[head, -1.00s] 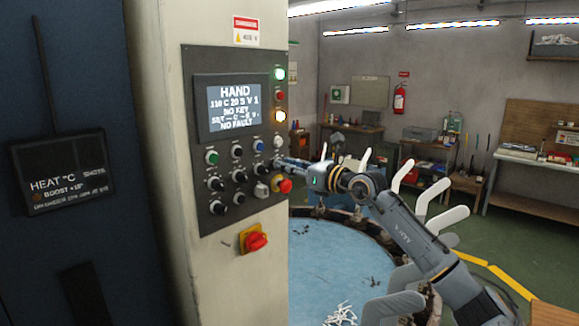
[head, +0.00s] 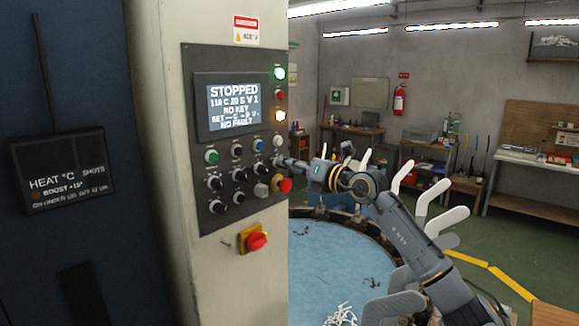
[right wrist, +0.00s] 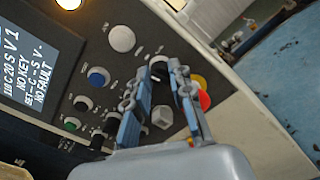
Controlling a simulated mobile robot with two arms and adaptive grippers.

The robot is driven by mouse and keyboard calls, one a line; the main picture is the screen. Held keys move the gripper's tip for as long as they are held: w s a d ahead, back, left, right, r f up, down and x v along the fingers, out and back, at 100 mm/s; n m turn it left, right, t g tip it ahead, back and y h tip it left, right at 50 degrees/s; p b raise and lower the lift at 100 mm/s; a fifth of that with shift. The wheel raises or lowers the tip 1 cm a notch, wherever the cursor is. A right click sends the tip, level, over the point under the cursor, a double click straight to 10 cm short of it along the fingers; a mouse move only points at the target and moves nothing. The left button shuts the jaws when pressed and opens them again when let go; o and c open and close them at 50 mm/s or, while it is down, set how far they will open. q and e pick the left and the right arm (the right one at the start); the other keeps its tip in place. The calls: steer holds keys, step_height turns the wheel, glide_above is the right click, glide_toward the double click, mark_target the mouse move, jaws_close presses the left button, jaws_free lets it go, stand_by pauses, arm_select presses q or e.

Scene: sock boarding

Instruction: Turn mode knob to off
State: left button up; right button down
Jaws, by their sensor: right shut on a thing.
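The grey control panel (head: 235,222) is on a pale cabinet column in the head view. Its display (head: 227,106) reads STOPPED, with NO FAULT at the bottom. My right gripper (head: 279,161) reaches in from the right and is at the panel's right edge. In the right wrist view my gripper's fingertips (right wrist: 160,70) are closed around a dark knob (right wrist: 158,67), which I take to be the mode knob. The fingers cover much of it, so I cannot read its pointer or labels. My left gripper is not in view.
A red emergency button (head: 285,185) sits just below my right gripper. Several black knobs (head: 214,184) and a blue button (head: 258,146) are close by. A red-and-yellow switch (head: 257,241) is lower down. A round blue table (head: 330,255) lies right of the column.

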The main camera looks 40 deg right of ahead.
steer(key=shift+m, duration=1)
steer(key=c, duration=1.2)
jaws_free()
steer(key=shift+o, duration=0.2)
steer(key=s+d, duration=0.1)
steer(key=s, duration=1.1)
